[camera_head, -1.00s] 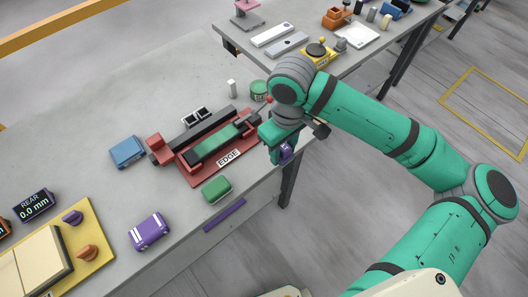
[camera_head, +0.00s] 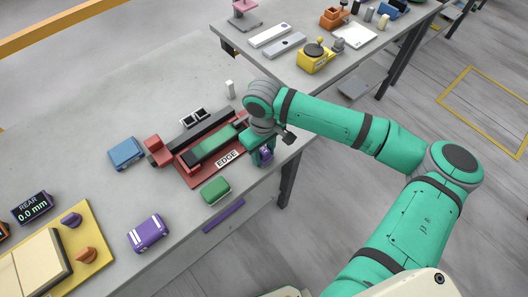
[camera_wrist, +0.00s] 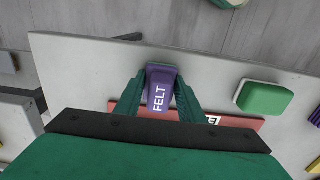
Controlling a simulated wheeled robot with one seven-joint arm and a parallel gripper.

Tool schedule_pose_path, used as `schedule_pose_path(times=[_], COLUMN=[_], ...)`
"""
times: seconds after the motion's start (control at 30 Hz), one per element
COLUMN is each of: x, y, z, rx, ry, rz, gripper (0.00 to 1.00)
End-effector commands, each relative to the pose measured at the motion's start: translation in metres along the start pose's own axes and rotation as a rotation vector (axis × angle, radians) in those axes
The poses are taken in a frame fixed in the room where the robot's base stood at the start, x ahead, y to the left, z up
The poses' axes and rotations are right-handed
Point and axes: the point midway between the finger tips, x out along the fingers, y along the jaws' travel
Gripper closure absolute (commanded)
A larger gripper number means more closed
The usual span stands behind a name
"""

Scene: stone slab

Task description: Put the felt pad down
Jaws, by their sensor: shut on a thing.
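The felt pad (camera_wrist: 160,88) is a small purple block with the white word FELT, seen in the wrist view between my two green fingers. In the head view the felt pad (camera_head: 266,153) shows as a bit of purple beneath my gripper (camera_head: 258,150), close to the slab's front edge. My gripper (camera_wrist: 160,98) is shut on the felt pad. It is to the right of the red fixture (camera_head: 190,178) labelled EDGE. I cannot tell whether the pad touches the slab (camera_head: 90,140).
A green block (camera_head: 215,191) lies in front of the fixture, and a purple striped block (camera_head: 148,233) lies further left. A blue block (camera_head: 126,153) is behind them. A white upright piece (camera_head: 230,89) stands behind my gripper. Bare slab lies between the green and purple striped blocks.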

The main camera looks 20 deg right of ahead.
Motion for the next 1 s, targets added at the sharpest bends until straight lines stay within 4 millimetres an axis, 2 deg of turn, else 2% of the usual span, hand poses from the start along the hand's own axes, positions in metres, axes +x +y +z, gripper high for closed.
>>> schedule_pose_path(times=[0.27,0.3,0.37,0.4,0.77,0.87,1.0], x=[0.002,0.003,0.002,0.002,-0.001,-0.012,-0.038], y=[0.000,0.000,0.001,0.001,-0.001,0.000,0.002], z=[0.000,0.000,0.000,0.000,-0.001,-0.001,0.000], rx=[0.001,0.001,0.000,0.001,-0.003,-0.001,0.004], ry=[0.001,0.001,0.001,0.001,0.001,0.003,0.004], rz=[0.000,0.001,0.001,0.001,0.001,0.001,0.002], gripper=[0.89,0.62,0.48,0.46,0.46,0.46,0.46])
